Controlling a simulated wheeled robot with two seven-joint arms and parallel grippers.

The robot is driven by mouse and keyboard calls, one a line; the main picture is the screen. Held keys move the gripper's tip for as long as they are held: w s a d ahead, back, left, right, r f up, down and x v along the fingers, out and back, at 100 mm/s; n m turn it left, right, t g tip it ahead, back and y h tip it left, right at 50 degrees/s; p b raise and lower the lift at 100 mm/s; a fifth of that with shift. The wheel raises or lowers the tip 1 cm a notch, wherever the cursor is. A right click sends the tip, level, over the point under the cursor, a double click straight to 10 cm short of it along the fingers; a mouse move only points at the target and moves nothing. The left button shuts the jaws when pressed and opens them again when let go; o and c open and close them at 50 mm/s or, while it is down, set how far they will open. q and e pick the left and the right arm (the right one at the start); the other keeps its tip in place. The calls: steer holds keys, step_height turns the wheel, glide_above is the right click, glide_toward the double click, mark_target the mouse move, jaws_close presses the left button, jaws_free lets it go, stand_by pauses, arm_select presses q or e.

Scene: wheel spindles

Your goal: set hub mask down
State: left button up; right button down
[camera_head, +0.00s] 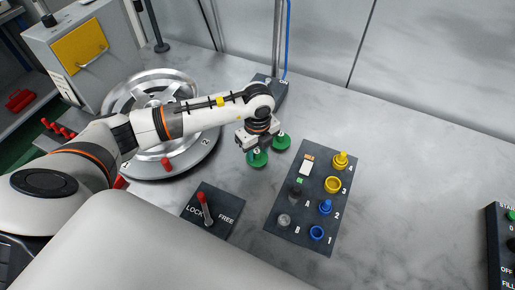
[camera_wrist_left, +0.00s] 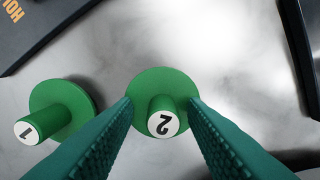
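Two green hub masks, each a round disc with a knob, stand on the grey marbled table. In the left wrist view the mask marked 2 (camera_wrist_left: 165,84) is between my left gripper's fingers (camera_wrist_left: 162,102), with clear space on both sides of its knob. The mask marked 1 (camera_wrist_left: 62,108) stands to its left. In the head view my left gripper (camera_head: 257,146) is low over the near green mask (camera_head: 257,160), and the other green mask (camera_head: 283,142) is just right of it; their numbers are too small to tell. My left gripper is open. My right gripper is out of view.
A large metal wheel (camera_head: 150,88) stands left, behind my left arm. A dark LOCK/FREE panel (camera_head: 228,200) with a red lever is in front. A dark numbered board (camera_head: 286,229) with yellow and blue pieces lies to the right. A metal post (camera_head: 279,35) rises behind. The table's right middle is clear.

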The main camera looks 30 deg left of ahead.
mark_target(258, 151)
arm_select(q)
steer(key=shift+r, duration=0.4)
step_height(258, 151, up, 11)
steer(key=b, duration=0.2)
steer(key=shift+r, duration=0.2)
stand_by(1.1)
